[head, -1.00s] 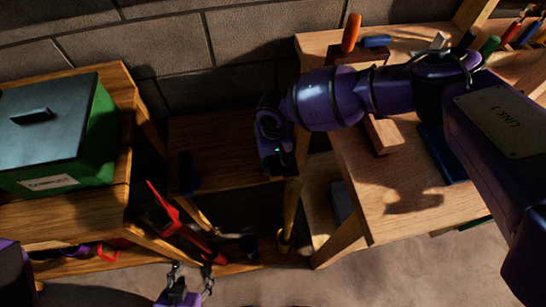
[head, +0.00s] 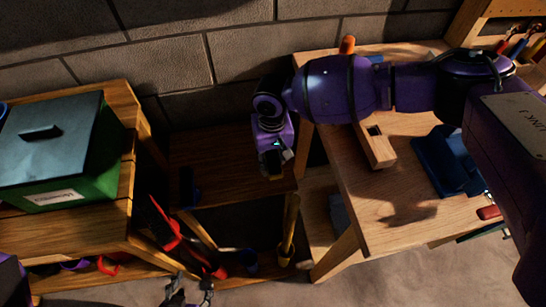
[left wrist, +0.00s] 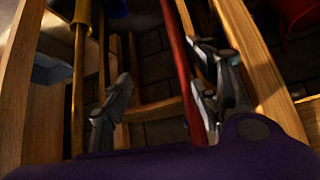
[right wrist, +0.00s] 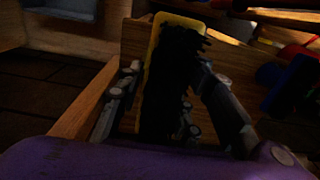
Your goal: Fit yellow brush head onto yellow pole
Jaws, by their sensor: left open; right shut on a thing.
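The yellow pole (head: 290,225) stands near upright, slightly tilted, in the gap between the two benches. It also shows at the left of the left wrist view (left wrist: 78,85). The yellow brush head (right wrist: 152,65), with dark bristles, is between the fingers of my right gripper (right wrist: 165,105), which is shut on it. In the head view my right gripper (head: 274,160) points down above the pole, and the brush head cannot be made out there. My left gripper (left wrist: 160,85) is open; its fingers show at the bottom of the head view (head: 190,292), left of the pole.
A red pole (left wrist: 180,70) crosses between my left fingers in view; contact cannot be told. A red tool (head: 165,222) and a blue holder (head: 248,262) stand in the gap. A green compost bin (head: 70,180) sits left. A wooden block (head: 377,148) and blue tray (head: 445,160) lie on the right bench.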

